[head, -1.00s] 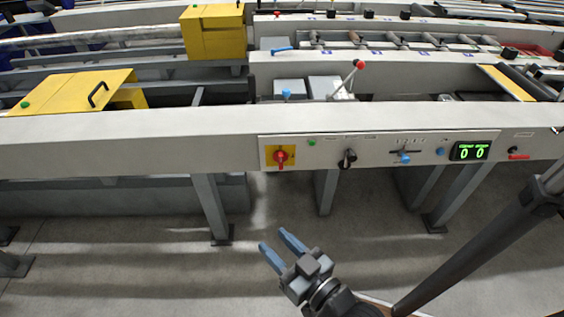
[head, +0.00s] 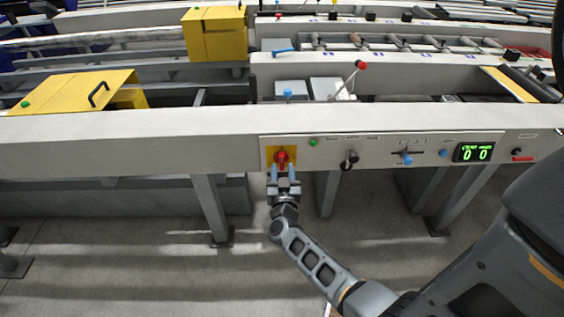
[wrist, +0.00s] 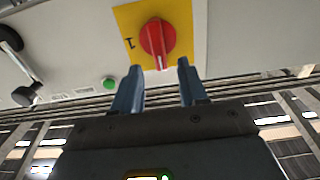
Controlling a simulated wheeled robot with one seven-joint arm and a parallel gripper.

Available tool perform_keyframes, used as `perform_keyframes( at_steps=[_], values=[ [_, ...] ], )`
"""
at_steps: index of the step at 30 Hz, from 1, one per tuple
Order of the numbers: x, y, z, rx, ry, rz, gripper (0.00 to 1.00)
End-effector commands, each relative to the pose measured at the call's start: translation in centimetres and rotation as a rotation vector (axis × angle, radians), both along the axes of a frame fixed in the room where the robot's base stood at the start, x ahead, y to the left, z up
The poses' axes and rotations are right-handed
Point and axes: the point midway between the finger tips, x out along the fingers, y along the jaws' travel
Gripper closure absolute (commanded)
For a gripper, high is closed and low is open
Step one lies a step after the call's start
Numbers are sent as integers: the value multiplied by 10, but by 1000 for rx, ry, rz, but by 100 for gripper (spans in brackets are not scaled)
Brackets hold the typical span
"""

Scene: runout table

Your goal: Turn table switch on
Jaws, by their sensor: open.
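The table switch is a red rotary knob (head: 281,158) on a yellow square plate (head: 268,155) at the left end of the table's front control panel (head: 380,146). In the wrist view the red knob (wrist: 157,40) stands upright on its yellow plate (wrist: 126,22), with a "1" mark to the left of the knob. My gripper (head: 284,172) is just below the knob and points at the panel. In the wrist view my gripper (wrist: 160,70) is open, its two blue fingers apart, one to each side just below the knob. Nothing is between the fingers.
Table legs (head: 211,205) stand below; the floor in front is clear.

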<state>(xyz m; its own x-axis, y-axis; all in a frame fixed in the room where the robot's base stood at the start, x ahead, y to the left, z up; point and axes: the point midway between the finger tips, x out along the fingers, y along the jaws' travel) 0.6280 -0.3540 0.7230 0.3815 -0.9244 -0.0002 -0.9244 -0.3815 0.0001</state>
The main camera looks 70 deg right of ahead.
Motion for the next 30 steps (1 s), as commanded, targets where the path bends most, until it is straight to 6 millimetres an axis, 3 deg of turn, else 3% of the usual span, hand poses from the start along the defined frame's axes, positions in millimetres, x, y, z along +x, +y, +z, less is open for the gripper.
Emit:
perform_keyframes(
  at_steps=[3, 9, 20, 30],
  values=[
    [7, -18, 0, -1, -2, -2, 57],
    [15, -36, 0, 0, 0, 1, 57],
    [16, -40, 0, 0, 0, 1, 58],
    [16, -40, 0, 0, -1, 1, 91]
  ],
)
